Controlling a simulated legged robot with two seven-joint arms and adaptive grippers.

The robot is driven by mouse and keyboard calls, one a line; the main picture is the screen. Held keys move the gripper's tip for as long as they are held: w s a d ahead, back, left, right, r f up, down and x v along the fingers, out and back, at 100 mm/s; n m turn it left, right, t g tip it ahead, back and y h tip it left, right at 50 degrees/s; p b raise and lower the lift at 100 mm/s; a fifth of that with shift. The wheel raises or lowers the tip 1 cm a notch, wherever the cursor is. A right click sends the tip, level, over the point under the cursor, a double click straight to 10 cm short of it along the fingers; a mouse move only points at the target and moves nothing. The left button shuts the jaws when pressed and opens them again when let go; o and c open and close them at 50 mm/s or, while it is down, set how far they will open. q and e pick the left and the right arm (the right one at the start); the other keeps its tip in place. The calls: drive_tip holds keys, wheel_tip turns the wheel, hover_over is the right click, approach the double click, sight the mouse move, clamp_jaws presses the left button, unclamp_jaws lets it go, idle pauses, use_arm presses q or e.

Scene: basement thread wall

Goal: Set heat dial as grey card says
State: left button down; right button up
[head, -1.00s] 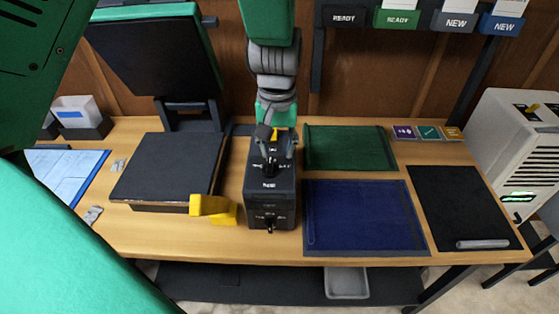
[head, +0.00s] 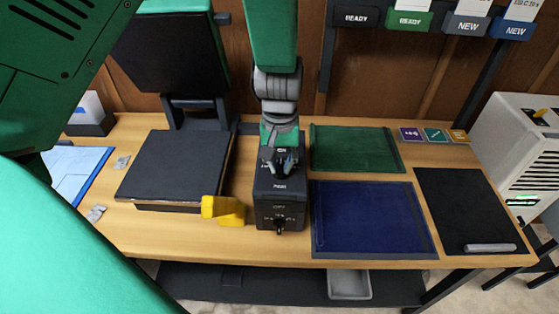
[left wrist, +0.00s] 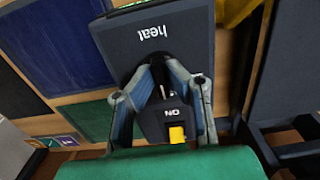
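A dark control box (head: 266,208) stands on the bench with two dials on its sloping top. The label "heat" (left wrist: 152,32) shows upside down in the left wrist view. My left gripper (head: 280,164) points down over the box's upper dial. In the left wrist view its fingers (left wrist: 163,72) stand apart on both sides of the dark upper dial (left wrist: 163,92), which they partly hide; contact is unclear. A yellow switch (left wrist: 177,134) marked "ON" lies behind it. The lower dial (head: 280,226) is free. The grey card holder (head: 468,23) has a white card, cut off above. My right gripper is out of view.
A yellow object (head: 224,209) lies close left of the box, beside a dark flat press (head: 175,165). Green (head: 355,147) and blue (head: 372,220) mats lie right. A black mat (head: 465,205) and white heater (head: 520,140) are farther right.

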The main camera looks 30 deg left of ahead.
use_arm(q)
drive_tip(key=shift+w+a, duration=0.25)
drive_tip(key=shift+a, duration=0.2)
drive_tip(key=shift+w+d, duration=0.15)
drive_tip(key=shift+d, duration=0.3)
drive_tip(key=shift+a+r, duration=0.1)
drive_tip(key=shift+a, duration=0.15)
drive_tip(key=m+p, duration=0.2)
drive_tip(key=m, duration=0.1)
drive_tip(key=shift+d+r, duration=0.1)
drive_tip(key=shift+m+p, duration=0.75)
drive_tip(key=shift+m, duration=0.25)
drive_tip(key=m+p, duration=0.1)
drive_tip(key=m, duration=0.2)
drive_tip(key=shift+p, duration=0.4)
drive_tip(key=shift+m+p, duration=0.65)
drive_tip(key=shift+m, duration=1.15)
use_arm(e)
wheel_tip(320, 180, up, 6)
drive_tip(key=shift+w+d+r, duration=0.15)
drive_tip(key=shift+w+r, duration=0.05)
use_arm(q)
drive_tip(key=shift+w, duration=0.1)
